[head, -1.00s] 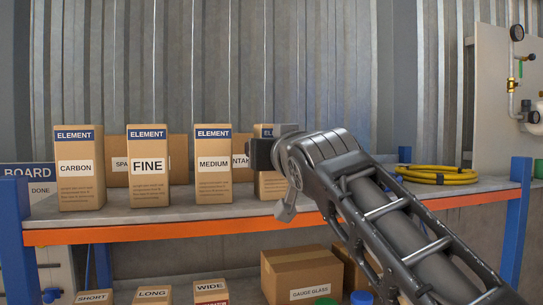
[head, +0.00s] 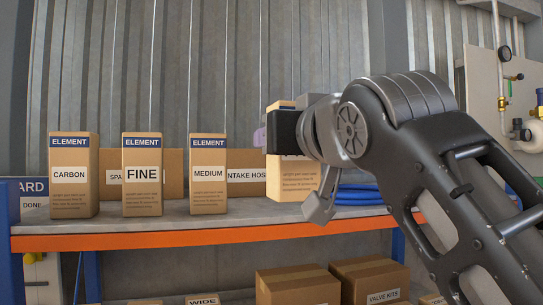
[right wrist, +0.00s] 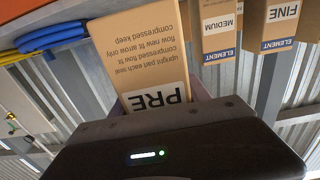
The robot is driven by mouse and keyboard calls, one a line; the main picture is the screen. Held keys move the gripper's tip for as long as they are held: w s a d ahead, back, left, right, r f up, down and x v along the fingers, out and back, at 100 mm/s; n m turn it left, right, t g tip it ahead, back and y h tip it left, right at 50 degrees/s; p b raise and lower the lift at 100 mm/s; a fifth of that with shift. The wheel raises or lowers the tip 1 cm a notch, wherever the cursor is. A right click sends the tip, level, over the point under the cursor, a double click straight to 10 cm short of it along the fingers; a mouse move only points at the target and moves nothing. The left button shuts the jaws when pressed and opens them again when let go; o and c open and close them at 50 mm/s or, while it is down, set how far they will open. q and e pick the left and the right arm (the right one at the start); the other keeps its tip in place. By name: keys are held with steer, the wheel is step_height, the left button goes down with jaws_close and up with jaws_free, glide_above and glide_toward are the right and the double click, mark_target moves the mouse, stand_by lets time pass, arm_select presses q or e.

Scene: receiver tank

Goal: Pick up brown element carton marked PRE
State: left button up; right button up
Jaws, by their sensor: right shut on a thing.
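The brown element carton marked PRE (head: 298,182) is at the right of the carton row in the head view, partly hidden behind my right gripper (head: 272,135). Its label PRE and small print show clearly in the right wrist view (right wrist: 145,55), where it appears upside down. My right gripper is shut on the carton's upper part. The carton looks larger than its neighbours, and its base appears raised above the shelf. My left gripper is not in view.
Cartons marked CARBON (head: 74,175), FINE (head: 142,174) and MEDIUM (head: 208,175) stand left on the shelf (head: 180,230). An INTAKE HOSE carton (head: 247,174) lies behind them. A blue hose coil (head: 358,195) is at right.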

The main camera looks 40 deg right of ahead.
steer(key=v, duration=0.5)
steer(key=shift+s+a+b, duration=0.1)
steer(key=shift+s+b, duration=0.2)
steer(key=shift+b, duration=0.05)
steer(key=shift+w, duration=0.15)
